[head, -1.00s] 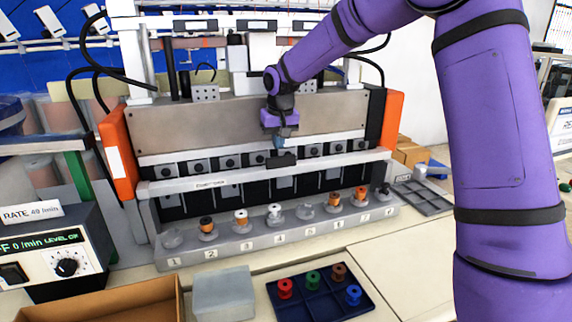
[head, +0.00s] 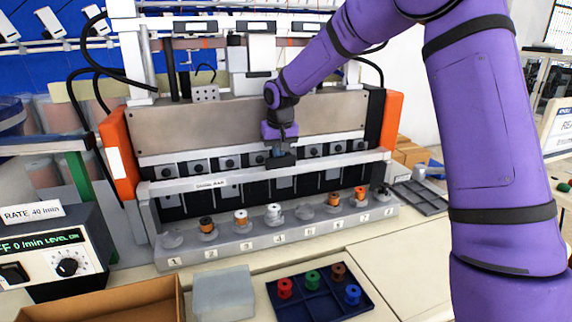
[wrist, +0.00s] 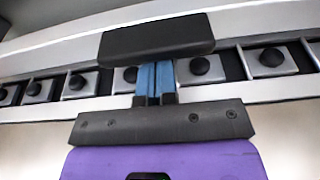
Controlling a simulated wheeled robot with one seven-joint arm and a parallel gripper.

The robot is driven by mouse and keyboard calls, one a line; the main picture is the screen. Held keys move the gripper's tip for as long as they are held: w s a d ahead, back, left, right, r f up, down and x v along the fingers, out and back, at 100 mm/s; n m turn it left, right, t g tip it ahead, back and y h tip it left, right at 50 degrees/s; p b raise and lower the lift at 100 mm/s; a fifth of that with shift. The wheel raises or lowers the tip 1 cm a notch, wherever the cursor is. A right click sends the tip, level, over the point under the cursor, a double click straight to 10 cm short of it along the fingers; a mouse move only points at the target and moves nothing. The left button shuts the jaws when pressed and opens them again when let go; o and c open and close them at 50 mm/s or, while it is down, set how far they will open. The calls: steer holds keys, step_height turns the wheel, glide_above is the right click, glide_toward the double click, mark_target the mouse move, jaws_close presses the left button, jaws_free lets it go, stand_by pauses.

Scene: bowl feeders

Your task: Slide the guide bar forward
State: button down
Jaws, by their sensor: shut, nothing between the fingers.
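The guide bar (head: 310,168) is a long light-grey bar across the front of the machine, with a small label at its left part. A dark block-shaped handle (head: 281,162) stands up at its middle; the wrist view shows this handle (wrist: 157,40) as a wide black block. My gripper (head: 277,150) points down at the handle from the machine side. Its blue fingers (wrist: 155,80) are together with nothing between them. Their tips reach the handle's machine-side edge; whether they touch it I cannot tell.
Knobbed square blocks (head: 227,162) line the machine behind the bar. Below the bar, several spools and seats stand on a numbered grey ledge (head: 290,232). A dark blue tray (head: 318,310) with coloured spools, a translucent box (head: 223,292) and a cardboard box (head: 110,303) sit in front.

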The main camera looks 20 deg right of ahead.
steer(key=shift+s+f, duration=0.35)
steer(key=shift+f, duration=0.55)
steer(key=s, duration=0.8)
steer(key=shift+s, duration=0.4)
stand_by(0.6)
steer(key=shift+w+r, duration=0.1)
steer(key=shift+w, duration=0.25)
steer(key=w+v, duration=0.2)
steer(key=v, duration=0.7)
steer(key=shift+w+r, duration=0.2)
steer(key=shift+w, duration=0.15)
stand_by(0.4)
